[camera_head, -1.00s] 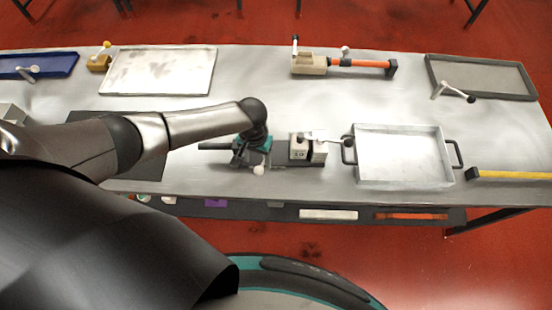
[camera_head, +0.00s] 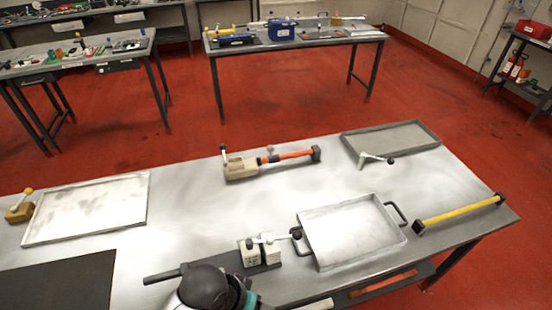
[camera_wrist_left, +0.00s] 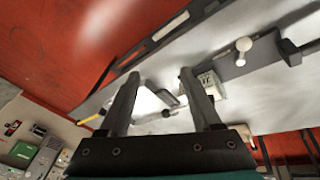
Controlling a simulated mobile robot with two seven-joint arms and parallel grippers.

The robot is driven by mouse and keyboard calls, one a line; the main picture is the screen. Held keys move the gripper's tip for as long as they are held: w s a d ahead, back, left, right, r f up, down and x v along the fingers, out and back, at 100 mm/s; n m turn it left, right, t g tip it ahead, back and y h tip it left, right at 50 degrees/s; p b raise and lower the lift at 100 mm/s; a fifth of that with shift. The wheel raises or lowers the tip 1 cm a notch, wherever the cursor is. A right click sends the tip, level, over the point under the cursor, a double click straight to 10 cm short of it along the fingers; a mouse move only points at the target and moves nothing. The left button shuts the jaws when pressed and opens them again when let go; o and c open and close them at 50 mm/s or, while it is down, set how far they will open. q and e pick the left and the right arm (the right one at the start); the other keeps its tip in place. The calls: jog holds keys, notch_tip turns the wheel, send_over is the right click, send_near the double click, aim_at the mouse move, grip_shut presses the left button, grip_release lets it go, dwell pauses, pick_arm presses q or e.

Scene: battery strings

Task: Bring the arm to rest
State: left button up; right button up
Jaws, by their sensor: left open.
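My left arm's dark round wrist, with a teal part, shows at the bottom of the head view; its fingertips are not visible there. In the left wrist view my left gripper (camera_wrist_left: 165,98) has its two dark fingers wide apart, with nothing held between them. Two white battery blocks (camera_head: 251,254) stand side by side on a dark base on the table, with a light lever with a dark knob across their top. They are just beyond my left wrist in the head view. A white block (camera_wrist_left: 210,84) shows behind the right finger in the left wrist view. My right gripper is not in view.
A metal tray (camera_head: 350,258) with dark handles stands right of the blocks. A yellow bar (camera_head: 458,213) lies along the right edge. An orange-handled tool (camera_head: 288,156), a grey tray (camera_head: 346,141) and a pale tray (camera_head: 90,210) lie farther back. The middle of the table is bare.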

pick_arm(q)
jog(key=s+a+r+n+t+y, duration=0.1)
jog(key=s+a+r+y, duration=0.15)
jog(key=a, duration=0.35)
jog(key=s+a+r+n+y, duration=0.1)
jog(key=s+a+r, duration=0.3)
jog(key=a, duration=0.2)
notch_tip(320, 180, down, 32)
jog(key=b, duration=1.1)
jog(key=s+a+f+g+b, duration=0.1)
jog(key=s+f+b, duration=0.5)
jog(key=f, duration=0.7)
jog(key=s+a+f+g+b, duration=0.1)
jog(key=s+f+b, duration=0.5)
jog(key=s+f, duration=0.4)
notch_tip(320, 180, down, 3)
jog(key=shift+s+f+m, duration=0.2)
jog(key=shift+s+m, duration=0.2)
